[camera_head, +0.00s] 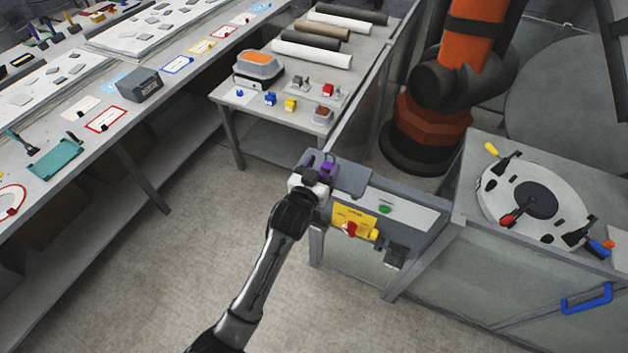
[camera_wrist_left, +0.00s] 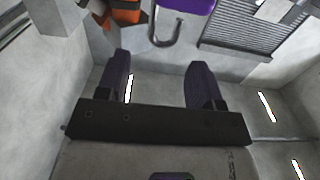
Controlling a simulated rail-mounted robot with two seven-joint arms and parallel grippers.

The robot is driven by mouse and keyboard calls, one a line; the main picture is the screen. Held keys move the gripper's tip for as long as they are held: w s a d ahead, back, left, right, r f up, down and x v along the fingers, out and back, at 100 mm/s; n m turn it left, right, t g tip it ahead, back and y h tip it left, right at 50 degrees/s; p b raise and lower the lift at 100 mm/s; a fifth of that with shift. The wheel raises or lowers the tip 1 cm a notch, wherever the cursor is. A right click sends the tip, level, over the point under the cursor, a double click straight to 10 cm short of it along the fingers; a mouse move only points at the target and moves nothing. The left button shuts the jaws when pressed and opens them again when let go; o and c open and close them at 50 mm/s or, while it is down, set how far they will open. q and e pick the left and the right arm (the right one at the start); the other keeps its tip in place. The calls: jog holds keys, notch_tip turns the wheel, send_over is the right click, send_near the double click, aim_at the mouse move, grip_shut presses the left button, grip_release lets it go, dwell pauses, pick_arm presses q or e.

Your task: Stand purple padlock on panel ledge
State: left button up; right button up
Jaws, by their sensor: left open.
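The purple padlock (camera_head: 328,168) is at the left end of the grey panel ledge (camera_head: 352,178) in the head view. In the left wrist view its purple body (camera_wrist_left: 186,5) is at the top edge, cut off by the frame, with its grey shackle hanging below. My left gripper (camera_head: 318,172) is right beside the padlock in the head view and hides part of it. In the left wrist view both dark fingers (camera_wrist_left: 160,62) are apart with nothing between them; the padlock appears beyond their tips. I cannot tell whether the padlock touches the ledge. My right gripper is not in view.
The panel front carries a yellow plate with a red switch (camera_head: 350,230) and a green button (camera_head: 384,209). Behind it stands a side table (camera_head: 255,108) with rolls and small padlocks. An orange robot arm (camera_head: 430,120) stands behind. Floor left of the panel is clear.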

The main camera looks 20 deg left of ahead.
pick_arm(q)
jog(key=shift+s, duration=2.5)
jog(key=s+a+f+g, duration=0.1)
jog(key=s+f+g, duration=0.6)
jog(key=s+f, duration=0.7)
jog(key=s+f+m+g, duration=0.2)
jog(key=s+g, duration=0.5)
jog(key=s, duration=1.4)
jog(key=shift+s+a, duration=0.15)
jog(key=shift+a, duration=0.15)
